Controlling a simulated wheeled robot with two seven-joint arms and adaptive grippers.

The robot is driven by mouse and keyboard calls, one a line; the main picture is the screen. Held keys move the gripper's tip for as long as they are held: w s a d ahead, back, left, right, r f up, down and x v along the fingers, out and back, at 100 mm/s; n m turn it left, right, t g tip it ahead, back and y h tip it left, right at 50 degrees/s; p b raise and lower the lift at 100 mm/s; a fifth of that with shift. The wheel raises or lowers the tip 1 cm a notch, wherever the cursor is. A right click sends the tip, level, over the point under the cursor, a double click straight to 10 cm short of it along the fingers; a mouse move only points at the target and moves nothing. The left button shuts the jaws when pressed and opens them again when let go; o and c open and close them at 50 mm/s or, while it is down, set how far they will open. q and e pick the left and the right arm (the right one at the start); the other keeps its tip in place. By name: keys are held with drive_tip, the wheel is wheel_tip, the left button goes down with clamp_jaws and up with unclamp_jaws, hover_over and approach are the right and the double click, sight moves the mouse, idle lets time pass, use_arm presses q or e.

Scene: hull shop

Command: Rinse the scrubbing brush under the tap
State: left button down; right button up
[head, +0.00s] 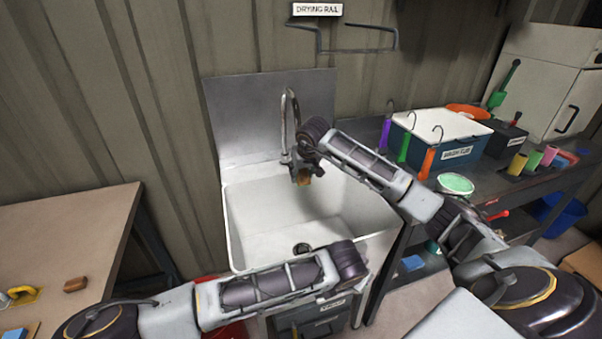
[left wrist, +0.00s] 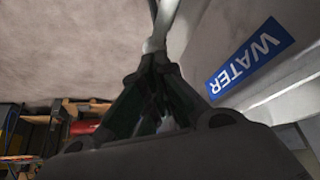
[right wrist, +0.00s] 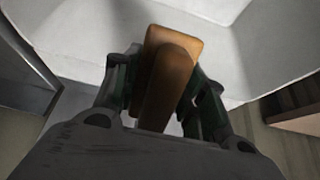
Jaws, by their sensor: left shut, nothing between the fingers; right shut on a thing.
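The scrubbing brush, a brown wooden block (right wrist: 165,75), is between the fingers of my right gripper (right wrist: 163,85). In the head view the brush (head: 304,181) is above the white sink basin (head: 235,225), close by the metal tap (head: 289,120). My right gripper is shut on it. I cannot make out water from the tap, and the bristles are hidden. My left gripper (left wrist: 157,62) is shut and empty, at a pale lever-like bar (left wrist: 160,25) beside a blue WATER sign (left wrist: 250,58). In the head view the left fingers are hidden beyond my wrist at the sink's front right.
A drying rail (head: 350,50) hangs on the wall. A brown table (head: 60,235) with small items stands left. The basin floor is clear around the drain (head: 302,248).

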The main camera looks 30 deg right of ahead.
use_arm(q)
drive_tip(key=shift+f, duration=0.3)
drive_tip(key=shift+f, duration=2.25)
drive_tip(key=shift+r, duration=4.6)
drive_tip(key=v, duration=1.2)
use_arm(e)
drive_tip(key=shift+s, duration=0.1)
